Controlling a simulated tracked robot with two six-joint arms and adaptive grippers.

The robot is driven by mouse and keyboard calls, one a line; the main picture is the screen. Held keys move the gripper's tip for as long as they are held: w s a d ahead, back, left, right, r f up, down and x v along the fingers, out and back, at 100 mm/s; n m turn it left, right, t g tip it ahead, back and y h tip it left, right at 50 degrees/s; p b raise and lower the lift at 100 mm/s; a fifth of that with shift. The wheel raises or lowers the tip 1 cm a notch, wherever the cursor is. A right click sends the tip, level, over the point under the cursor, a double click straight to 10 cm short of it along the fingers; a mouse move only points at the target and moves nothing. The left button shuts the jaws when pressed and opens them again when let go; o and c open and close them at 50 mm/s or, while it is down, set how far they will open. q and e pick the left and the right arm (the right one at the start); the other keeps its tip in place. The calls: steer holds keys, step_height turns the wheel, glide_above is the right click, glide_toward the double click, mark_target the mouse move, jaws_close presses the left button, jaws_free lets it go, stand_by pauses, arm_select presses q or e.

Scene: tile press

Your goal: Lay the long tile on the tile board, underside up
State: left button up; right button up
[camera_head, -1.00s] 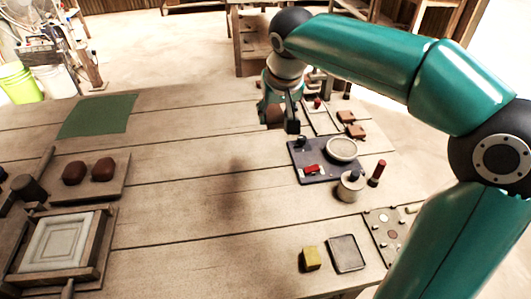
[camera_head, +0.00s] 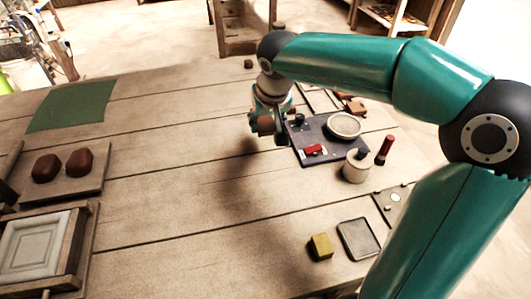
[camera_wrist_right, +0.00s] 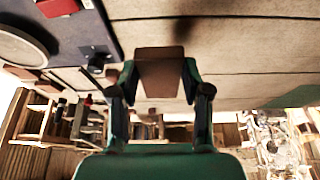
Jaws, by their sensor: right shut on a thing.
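My right gripper (camera_head: 267,128) is above the table, just left of the dark board. In the right wrist view its fingers (camera_wrist_right: 160,85) are shut on a brown block-like tile (camera_wrist_right: 160,72), which I take as the long tile. In the head view only a small brown part of this tile (camera_head: 265,124) shows beside the fingers. I cannot tell which face is its underside. A wooden board (camera_head: 62,192) at the left bears two red-brown lumps (camera_head: 79,162); I cannot tell if it is the tile board. My left gripper is not in view.
The dark board (camera_head: 308,133) holds a round dish (camera_head: 343,126) and a red piece (camera_head: 314,150). A pale jar (camera_head: 355,170), yellow block (camera_head: 321,246) and grey tray (camera_head: 358,238) stand nearby. A green mat (camera_head: 70,107) lies back left. The middle of the table is clear.

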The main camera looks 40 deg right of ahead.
mark_target(265, 154)
step_height(265, 154, down, 9)
steer(key=shift+f+b, duration=0.15)
steer(key=shift+b, duration=0.95)
steer(key=o, duration=0.9)
steer(key=shift+f, duration=0.1)
steer(key=o, duration=0.4)
steer(key=shift+o, duration=0.2)
